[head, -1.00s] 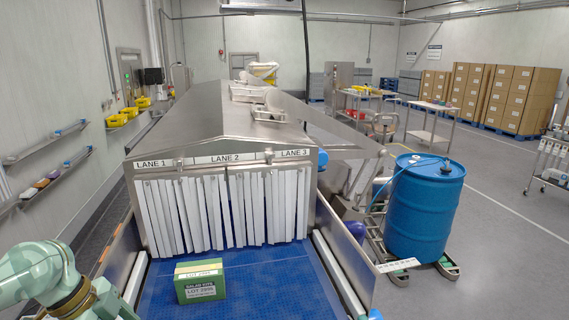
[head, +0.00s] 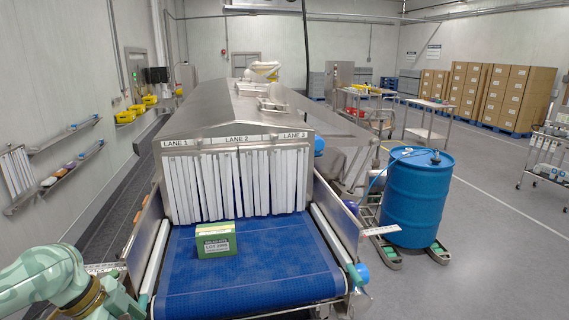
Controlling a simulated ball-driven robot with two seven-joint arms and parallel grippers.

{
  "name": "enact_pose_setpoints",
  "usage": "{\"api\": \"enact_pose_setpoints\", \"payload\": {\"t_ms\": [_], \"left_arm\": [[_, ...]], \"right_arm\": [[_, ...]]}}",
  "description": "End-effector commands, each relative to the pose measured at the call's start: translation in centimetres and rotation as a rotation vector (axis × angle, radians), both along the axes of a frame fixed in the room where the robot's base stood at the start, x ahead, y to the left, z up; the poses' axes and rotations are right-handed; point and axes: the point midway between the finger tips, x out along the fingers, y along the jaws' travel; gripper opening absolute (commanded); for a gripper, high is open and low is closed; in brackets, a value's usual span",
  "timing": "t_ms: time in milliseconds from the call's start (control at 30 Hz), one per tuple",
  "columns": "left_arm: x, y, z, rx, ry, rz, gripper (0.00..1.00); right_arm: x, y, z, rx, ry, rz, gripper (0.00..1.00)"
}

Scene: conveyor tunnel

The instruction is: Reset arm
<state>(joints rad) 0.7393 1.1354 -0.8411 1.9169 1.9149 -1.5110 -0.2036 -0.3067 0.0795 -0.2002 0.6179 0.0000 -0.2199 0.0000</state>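My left arm comes in at the lower left of the head view. Its gripper (head: 136,303) is at the bottom edge, beside the left rail of the conveyor, and I cannot make out whether its fingers are open or shut. My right arm and gripper are not in view. A green box (head: 216,240) with a lot label stands on the blue conveyor belt (head: 270,270), in front of the strip curtain (head: 235,183). The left gripper is apart from the box, to its lower left.
The metal tunnel (head: 232,110) has signs for lanes 1, 2 and 3 above its curtain. A blue drum (head: 415,200) stands on a low wheeled base to the right. Wall shelves (head: 70,180) hold small items at left.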

Motion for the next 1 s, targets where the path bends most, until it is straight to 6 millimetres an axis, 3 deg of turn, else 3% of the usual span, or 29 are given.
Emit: {"api": "enact_pose_setpoints", "payload": {"t_ms": [167, 367, 567, 667, 767, 867, 1000], "left_arm": [[1.9, 0.0, -2.7, -0.018, -0.021, 0.079, 0.85], [4.7, 0.5, -7.9, -0.042, -0.053, 0.225, 0.85], [6.8, 1.6, -16.1, -0.057, -0.082, 0.422, 0.85], [6.8, 2.5, -22.3, -0.052, -0.087, 0.547, 0.85], [5.2, 3.5, -29.4, -0.030, -0.083, 0.672, 0.85], [2.1, 4.2, -36.4, 0.007, -0.071, 0.773, 0.85], [-4.2, 4.5, -45.0, 0.070, -0.037, 0.874, 0.85]], "right_arm": [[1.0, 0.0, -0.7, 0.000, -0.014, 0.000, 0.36], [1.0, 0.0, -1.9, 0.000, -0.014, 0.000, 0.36], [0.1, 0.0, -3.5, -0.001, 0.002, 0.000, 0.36], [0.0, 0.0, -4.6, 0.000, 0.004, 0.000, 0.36], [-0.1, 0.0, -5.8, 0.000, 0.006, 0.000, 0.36], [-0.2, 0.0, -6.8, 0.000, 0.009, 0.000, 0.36], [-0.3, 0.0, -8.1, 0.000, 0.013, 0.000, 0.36]]}}
